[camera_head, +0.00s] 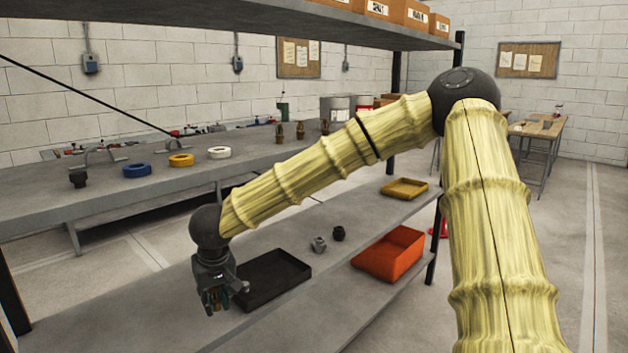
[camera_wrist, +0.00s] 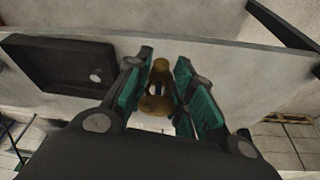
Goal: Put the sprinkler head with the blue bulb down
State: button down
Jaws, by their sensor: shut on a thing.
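My gripper (camera_head: 214,298) is low at the front edge of the lower shelf, left of the black tray (camera_head: 272,281). In the wrist view its teal-padded fingers (camera_wrist: 165,70) are shut on a brass sprinkler head (camera_wrist: 156,104). I cannot tell whether the head touches the shelf.
The upper shelf (camera_head: 120,195) carries blue, yellow and white rings (camera_head: 181,160) and several small brass-coloured pieces (camera_head: 300,131).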

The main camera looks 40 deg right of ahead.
jog(key=s+d+r+m+p, duration=0.1)
jog(key=d+r+p, duration=0.5)
jog(key=r, duration=0.7)
jog(key=s+d+r+p, duration=0.2)
jog(key=d+r+p, duration=0.4)
jog(key=r, duration=0.6)
jog(key=s+d+r+m+p, duration=0.1)
jog(key=d+r+p, duration=0.5)
jog(key=r, duration=0.7)
jog(key=p, duration=0.3)
send_over(263, 150)
jog(key=shift+s+f+h, duration=0.25)
jog(key=shift+f+h, duration=0.05)
jog(key=shift+f, duration=0.5)
notch_tip(263, 150, down, 4)
jog(key=shift+r+p, duration=0.2)
jog(key=shift+p, duration=0.25)
jog(key=shift+s, duration=0.1)
jog(key=shift+a+f, duration=0.1)
jog(key=c, duration=1.2)
grip_release()
